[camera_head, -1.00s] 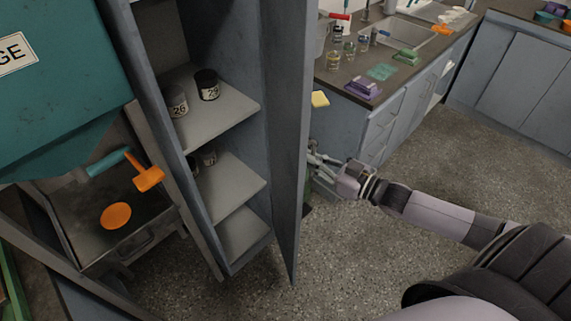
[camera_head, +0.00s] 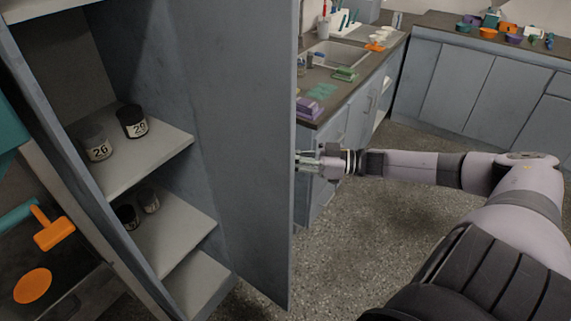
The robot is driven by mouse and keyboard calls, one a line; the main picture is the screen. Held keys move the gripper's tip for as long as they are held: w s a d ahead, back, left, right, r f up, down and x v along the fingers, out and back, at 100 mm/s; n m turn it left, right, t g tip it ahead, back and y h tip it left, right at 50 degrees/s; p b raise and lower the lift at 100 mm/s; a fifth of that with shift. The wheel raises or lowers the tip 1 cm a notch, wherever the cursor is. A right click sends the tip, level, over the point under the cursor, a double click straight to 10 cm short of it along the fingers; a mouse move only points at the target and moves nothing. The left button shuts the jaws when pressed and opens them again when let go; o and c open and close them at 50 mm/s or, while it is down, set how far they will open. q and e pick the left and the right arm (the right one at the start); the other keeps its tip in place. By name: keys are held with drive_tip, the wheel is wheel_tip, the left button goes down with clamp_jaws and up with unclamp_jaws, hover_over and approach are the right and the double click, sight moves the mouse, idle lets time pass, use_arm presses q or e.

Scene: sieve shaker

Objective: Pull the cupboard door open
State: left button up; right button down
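The cupboard door (camera_head: 243,150) is a tall grey-blue panel standing open, its inner face toward me. The cupboard's shelves (camera_head: 150,158) show at the left and hold dark jars with number labels (camera_head: 132,121). My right gripper (camera_head: 308,161) is at the door's free right edge, its fingertips partly hidden behind the door. The handle is out of sight on the far side, so I cannot tell whether the fingers are closed on it. My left gripper is not in view.
A counter (camera_head: 312,112) with a sink (camera_head: 335,54), a green piece (camera_head: 345,74) and a purple piece (camera_head: 322,91) stands behind the door. More cabinets (camera_head: 490,85) line the back right. Speckled floor (camera_head: 335,255) is clear right of the door. An orange scoop (camera_head: 52,228) lies at the left.

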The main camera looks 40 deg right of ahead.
idle(0.3)
drive_tip(key=c, duration=1.7)
unclamp_jaws()
drive_tip(key=shift+d, duration=0.1)
drive_tip(key=v, duration=1.2)
